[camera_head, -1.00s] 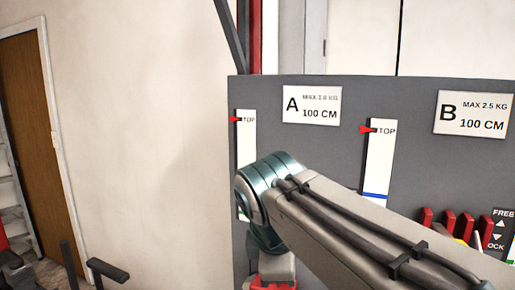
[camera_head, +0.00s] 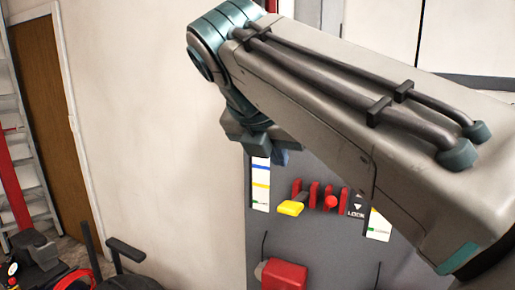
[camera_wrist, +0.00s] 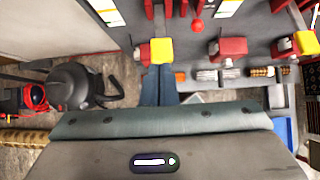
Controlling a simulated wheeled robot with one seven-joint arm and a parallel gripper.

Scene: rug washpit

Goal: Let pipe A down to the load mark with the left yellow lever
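The left yellow lever (camera_head: 291,207) sticks out from the grey panel, left of a row of red levers. In the wrist view its yellow end (camera_wrist: 161,49) lies just beyond my fingertips. My gripper (camera_wrist: 158,70) has its two blue fingers side by side with no clear gap and nothing seen between them. In the head view my gripper (camera_head: 279,157) is above the lever and appears apart from it. The left gauge strip (camera_head: 261,183) shows blue, yellow and green bands. Its upper part and any pointer are hidden or out of view.
Red levers (camera_head: 314,194), a red ball knob (camera_head: 331,202) and a LOCK label are close right of the yellow lever. A red block (camera_head: 285,275) is below. Another yellow end (camera_wrist: 304,42) is at far right. A black-and-red machine (camera_wrist: 80,85) stands on the floor at left.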

